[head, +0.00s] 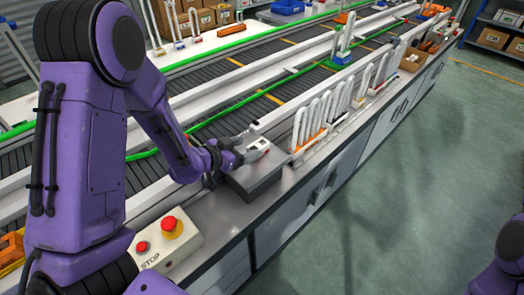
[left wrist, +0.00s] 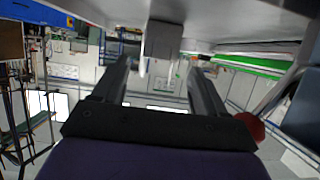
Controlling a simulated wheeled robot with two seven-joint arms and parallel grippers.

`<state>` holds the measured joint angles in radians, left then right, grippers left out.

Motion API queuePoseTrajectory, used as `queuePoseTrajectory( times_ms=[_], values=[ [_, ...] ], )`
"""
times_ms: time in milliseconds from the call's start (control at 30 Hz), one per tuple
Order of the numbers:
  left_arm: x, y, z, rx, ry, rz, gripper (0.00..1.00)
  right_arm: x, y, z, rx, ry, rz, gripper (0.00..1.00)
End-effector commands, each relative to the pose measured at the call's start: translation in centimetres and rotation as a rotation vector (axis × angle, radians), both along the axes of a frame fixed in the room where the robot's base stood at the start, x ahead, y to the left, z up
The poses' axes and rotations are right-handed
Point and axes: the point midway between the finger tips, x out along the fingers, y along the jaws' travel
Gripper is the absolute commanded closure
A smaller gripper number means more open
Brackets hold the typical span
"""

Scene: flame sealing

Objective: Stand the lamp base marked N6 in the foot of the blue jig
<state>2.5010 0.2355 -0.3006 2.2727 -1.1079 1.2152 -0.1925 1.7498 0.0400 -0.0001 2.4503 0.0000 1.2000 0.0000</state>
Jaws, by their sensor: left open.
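My left gripper (head: 250,153) is open beside a small white piece with a red mark (head: 259,147), on or just above a dark grey block. I cannot read N6 on it. My right gripper is out of view.
The dark grey block (head: 254,178) sits on the bench edge. Several white U-shaped tubes in racks (head: 308,130) stand just right of my gripper. A stop-button box (head: 165,240) is nearer me.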

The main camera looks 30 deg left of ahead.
Motion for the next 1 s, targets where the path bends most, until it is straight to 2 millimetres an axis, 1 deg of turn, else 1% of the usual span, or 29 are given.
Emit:
queuePoseTrajectory(
  times_ms=[133,233,300,400,600,667,700,767,800,1000],
  values=[
    [1.5,-0.8,-0.8,0.000,0.002,-0.003,0.28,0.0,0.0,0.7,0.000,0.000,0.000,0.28],
    [3.1,-1.6,-1.7,-0.002,0.003,-0.006,0.28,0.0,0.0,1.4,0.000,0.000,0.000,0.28],
    [4.1,-2.0,-2.1,0.001,0.001,-0.007,0.28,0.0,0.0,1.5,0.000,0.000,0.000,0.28],
    [4.8,-2.2,-2.5,0.000,0.000,-0.005,0.28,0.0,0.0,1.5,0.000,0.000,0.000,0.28],
    [4.9,-2.2,-2.6,-0.001,-0.001,-0.005,0.28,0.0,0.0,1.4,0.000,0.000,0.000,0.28],
    [4.9,-2.2,-2.6,-0.001,-0.001,-0.005,0.47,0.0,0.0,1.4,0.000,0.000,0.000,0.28],
    [4.9,-2.2,-2.6,-0.001,-0.001,-0.005,0.60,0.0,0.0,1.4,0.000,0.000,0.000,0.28],
    [4.9,-2.2,-2.6,-0.001,-0.001,-0.005,0.80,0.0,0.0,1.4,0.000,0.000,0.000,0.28],
    [4.9,-2.3,-2.6,-0.001,-0.001,-0.005,0.84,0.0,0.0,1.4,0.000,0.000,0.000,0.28],
    [4.9,-2.3,-2.6,-0.002,0.000,-0.006,0.84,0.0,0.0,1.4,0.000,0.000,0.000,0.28]
  ],
)
